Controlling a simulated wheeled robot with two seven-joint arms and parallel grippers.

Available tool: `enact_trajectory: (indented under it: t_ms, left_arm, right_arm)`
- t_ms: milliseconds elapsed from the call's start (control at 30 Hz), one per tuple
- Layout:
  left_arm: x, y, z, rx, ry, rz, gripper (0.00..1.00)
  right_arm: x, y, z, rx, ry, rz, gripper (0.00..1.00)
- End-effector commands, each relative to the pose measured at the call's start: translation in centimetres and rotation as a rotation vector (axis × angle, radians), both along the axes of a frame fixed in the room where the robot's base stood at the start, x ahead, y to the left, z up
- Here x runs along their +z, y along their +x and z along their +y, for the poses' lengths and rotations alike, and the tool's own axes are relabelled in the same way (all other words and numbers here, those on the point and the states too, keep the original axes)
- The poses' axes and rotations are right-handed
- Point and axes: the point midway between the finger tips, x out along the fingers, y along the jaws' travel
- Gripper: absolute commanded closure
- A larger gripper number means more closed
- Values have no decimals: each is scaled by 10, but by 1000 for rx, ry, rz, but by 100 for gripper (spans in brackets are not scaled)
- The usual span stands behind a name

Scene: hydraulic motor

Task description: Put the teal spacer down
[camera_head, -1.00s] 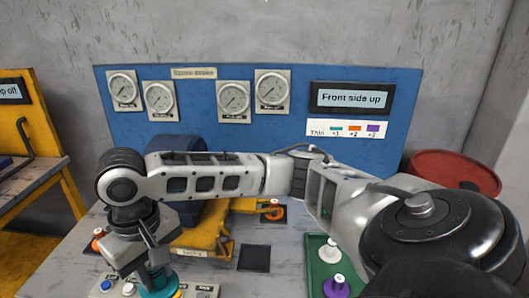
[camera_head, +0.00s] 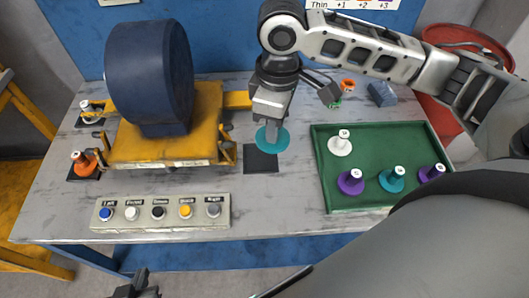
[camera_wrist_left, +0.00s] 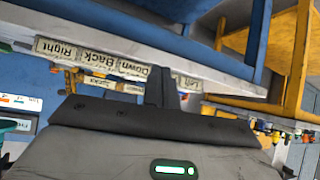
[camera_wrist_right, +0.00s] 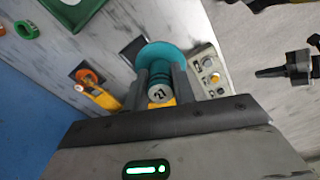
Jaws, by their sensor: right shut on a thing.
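My right gripper (camera_head: 268,118) is shut on the teal spacer (camera_head: 272,140), a spool with a wide round flange. The spacer is upright beside the black square pad (camera_head: 261,160), overlapping its back edge in the head view. I cannot tell whether it touches the table. In the right wrist view, the fingers (camera_wrist_right: 161,88) grip the spacer's neck, and its teal flange (camera_wrist_right: 168,54) shows beyond them. My left gripper (camera_head: 136,290) is empty at the bottom of the head view, away from the table; its fingers (camera_wrist_left: 162,88) look closed together in the left wrist view.
A yellow fixture with a dark blue motor (camera_head: 150,75) stands left of the pad. A button box (camera_head: 160,213) lies at the front. The green tray (camera_head: 335,198) at right holds white, purple and teal spacers. Small orange and green rings (camera_head: 347,85) lie behind it.

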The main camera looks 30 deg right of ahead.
Motion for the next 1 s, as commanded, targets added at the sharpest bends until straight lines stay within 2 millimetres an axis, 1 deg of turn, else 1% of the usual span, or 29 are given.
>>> enact_trajectory:
  t_ms: [33,100,300,433,500,600,667,767,1000]
  left_arm:
    - [-5,0,-1,-2,-3,-1,100]
    - [-5,1,-3,-3,-7,-8,100]
    - [-8,4,-4,-7,-12,-16,100]
    - [-9,5,-5,-10,-13,-20,100]
    - [-9,5,-5,-11,-13,-21,100]
    - [-9,5,-5,-12,-13,-23,100]
    - [-8,5,-5,-14,-14,-25,100]
    - [-6,5,-5,-14,-14,-27,100]
    - [-8,4,-5,-14,-14,-24,100]
  right_arm:
    - [-13,-6,-6,131,0,1,100]
    - [-23,-14,-12,336,1,-2,100]
    - [-48,-33,-27,884,-3,-12,100]
    - [-57,-41,-33,1144,-8,-15,100]
    - [-60,-44,-35,1240,-10,-16,100]
    - [-63,-46,-37,1324,-12,-16,100]
    - [-65,-43,-36,1348,-12,-17,100]
    - [-71,-28,-34,1359,-10,-20,100]
    - [-97,31,-24,1356,-9,-19,100]
